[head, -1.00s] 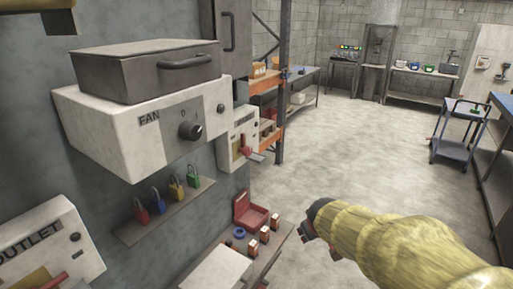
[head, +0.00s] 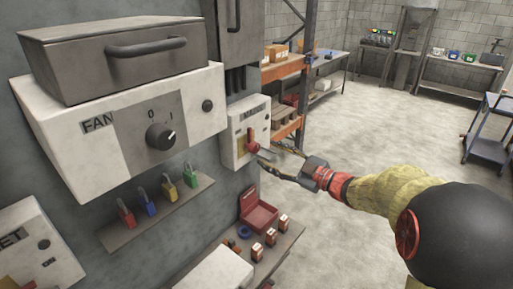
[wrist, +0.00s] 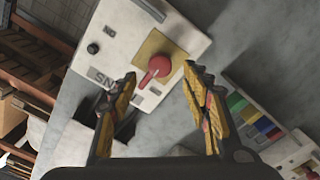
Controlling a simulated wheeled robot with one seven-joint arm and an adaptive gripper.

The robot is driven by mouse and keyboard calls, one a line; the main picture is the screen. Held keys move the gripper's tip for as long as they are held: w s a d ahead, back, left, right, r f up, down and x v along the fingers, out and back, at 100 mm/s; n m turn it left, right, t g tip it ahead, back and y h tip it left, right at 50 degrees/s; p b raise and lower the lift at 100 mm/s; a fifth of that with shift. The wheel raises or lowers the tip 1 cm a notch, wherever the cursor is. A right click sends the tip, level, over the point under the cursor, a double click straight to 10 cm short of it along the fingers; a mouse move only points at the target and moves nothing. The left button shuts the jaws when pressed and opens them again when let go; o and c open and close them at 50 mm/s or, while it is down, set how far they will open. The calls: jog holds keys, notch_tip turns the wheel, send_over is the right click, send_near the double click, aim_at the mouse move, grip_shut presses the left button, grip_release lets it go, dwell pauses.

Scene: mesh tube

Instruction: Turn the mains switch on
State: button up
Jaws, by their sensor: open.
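The mains switch box (head: 238,142) is a white box on the wall, partly behind the fan box's right side. Its red handle (head: 253,143) sits on a yellowish plate. In the wrist view the red handle (wrist: 158,66) shows between the two fingertips in the picture, its lever slanting down to the left. My gripper (head: 268,160) is open and empty, its yellow-and-black fingers pointing at the front of the box. In the wrist view my gripper (wrist: 162,78) has one finger on each side of the handle; I cannot tell whether either touches it.
The white fan box (head: 90,160) with a black knob juts out at left. Below it, a shelf (head: 150,225) holds several coloured padlocks. A lower shelf (head: 280,245) carries a red case and small boxes. An orange rack (head: 290,70) stands behind. The floor at right is open.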

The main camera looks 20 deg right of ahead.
aim_at(258, 149)
jog(key=b+x, duration=0.1)
jog(key=x, duration=0.6)
jog(key=shift+w+a, duration=0.15)
jog(key=shift+w, duration=0.05)
jog(key=shift+c, duration=0.2)
jog(key=c, duration=1.1)
jog(key=shift+c, duration=0.2)
